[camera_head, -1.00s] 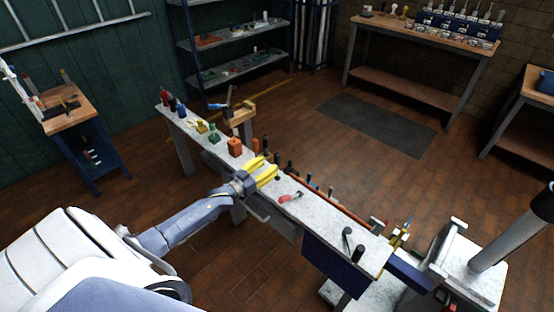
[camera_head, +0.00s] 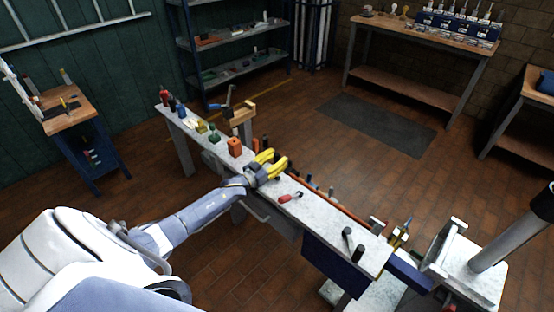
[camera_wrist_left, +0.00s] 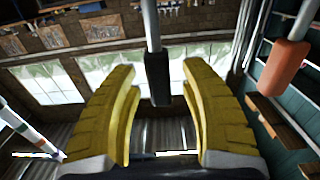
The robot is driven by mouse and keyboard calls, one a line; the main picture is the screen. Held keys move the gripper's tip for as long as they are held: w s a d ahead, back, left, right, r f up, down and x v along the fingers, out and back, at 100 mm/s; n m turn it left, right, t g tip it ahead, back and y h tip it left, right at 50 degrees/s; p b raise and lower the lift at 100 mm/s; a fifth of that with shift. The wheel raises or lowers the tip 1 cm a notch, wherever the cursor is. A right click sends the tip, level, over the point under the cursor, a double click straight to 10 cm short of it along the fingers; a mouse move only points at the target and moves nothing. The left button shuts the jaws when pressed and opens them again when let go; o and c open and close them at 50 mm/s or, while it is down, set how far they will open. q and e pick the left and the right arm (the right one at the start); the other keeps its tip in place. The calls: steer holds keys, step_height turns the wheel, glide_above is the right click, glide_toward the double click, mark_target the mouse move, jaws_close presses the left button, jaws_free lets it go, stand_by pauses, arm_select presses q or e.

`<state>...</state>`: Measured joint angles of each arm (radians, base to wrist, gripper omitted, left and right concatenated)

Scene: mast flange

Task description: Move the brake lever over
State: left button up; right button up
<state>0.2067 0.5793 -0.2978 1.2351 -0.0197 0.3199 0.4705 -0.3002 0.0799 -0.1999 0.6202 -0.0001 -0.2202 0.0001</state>
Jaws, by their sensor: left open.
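My left gripper (camera_head: 277,160) is open over the long grey bench (camera_head: 320,207), near its middle. In the left wrist view, a grey rod with a black grip (camera_wrist_left: 157,80) stands between the two yellow fingers (camera_wrist_left: 158,65). The grip looks like the lever's handle. The fingers are apart, with a visible gap on both sides of the grip. In the head view the gripper hides most of this spot, so I cannot pick the lever out there. My right gripper is not in view.
An orange grip on a rod (camera_wrist_left: 283,67) shows at right in the wrist view. A red-handled tool (camera_head: 288,197) and a black-topped lever (camera_head: 347,235) are on the bench to the right.

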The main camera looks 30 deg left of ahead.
arm_select(q)
jaws_close()
steer(key=shift+s, duration=0.2)
stand_by(0.3)
steer(key=shift+s+a+f+t+h, duration=0.15)
steer(key=shift+s+a+t+h, duration=0.05)
steer(key=shift+s+t, duration=0.7)
steer(key=shift+s+a+f+t+h, duration=0.1)
steer(key=shift+s+a+t+h, duration=0.1)
steer(key=shift+s+t, duration=0.65)
steer(key=shift+s+a+f+t, duration=0.15)
steer(key=shift+s+f+t, duration=0.15)
steer(key=shift+s+t, duration=0.4)
steer(key=shift+s+a+f+t, duration=0.1)
steer(key=shift+s+f+t, duration=0.25)
steer(key=shift+t, duration=0.5)
steer(key=shift+s+f+t+h, duration=0.1)
steer(key=shift+s+t+h, duration=0.15)
steer(key=shift+t+h, duration=0.05)
